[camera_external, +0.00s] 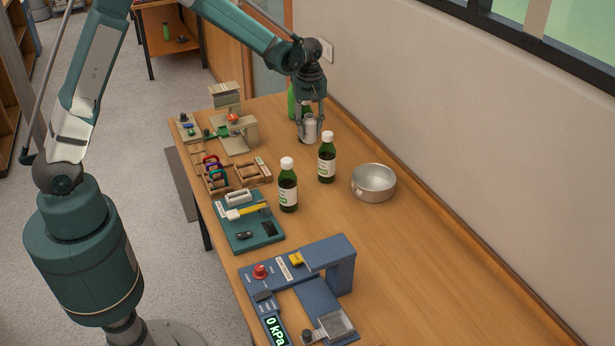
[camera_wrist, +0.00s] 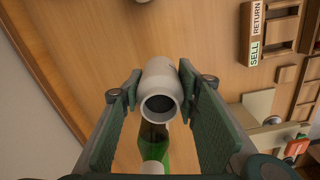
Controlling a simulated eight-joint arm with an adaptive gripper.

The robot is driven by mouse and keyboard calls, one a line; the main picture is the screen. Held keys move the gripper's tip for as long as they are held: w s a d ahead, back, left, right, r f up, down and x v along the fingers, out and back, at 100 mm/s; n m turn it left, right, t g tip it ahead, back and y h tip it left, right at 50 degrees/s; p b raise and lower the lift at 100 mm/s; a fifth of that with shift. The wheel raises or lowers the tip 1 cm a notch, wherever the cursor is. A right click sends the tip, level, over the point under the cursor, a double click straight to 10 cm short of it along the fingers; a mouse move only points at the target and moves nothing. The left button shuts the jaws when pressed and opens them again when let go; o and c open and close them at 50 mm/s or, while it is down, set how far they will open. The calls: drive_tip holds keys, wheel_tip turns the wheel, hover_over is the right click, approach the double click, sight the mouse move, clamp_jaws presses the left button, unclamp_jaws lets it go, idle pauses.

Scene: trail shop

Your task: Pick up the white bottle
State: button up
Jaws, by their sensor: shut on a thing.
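The white bottle (camera_external: 310,130) is a small pale grey-white cylinder near the far end of the wooden table. My gripper (camera_external: 308,118) points down over it and is shut on it. In the wrist view the white bottle (camera_wrist: 159,72) sits between the two green finger pads, its open round mouth facing the camera. I cannot tell whether its base touches the table.
A green bottle (camera_external: 291,101) stands close behind my gripper. Two dark green bottles with white caps (camera_external: 288,190) (camera_external: 327,160) and a metal bowl (camera_external: 373,183) stand nearer. Wooden trays (camera_external: 252,172), a teal board (camera_external: 247,235) and a blue device (camera_external: 340,262) line the left side.

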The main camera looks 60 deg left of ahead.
drive_tip(key=shift+r, duration=0.9)
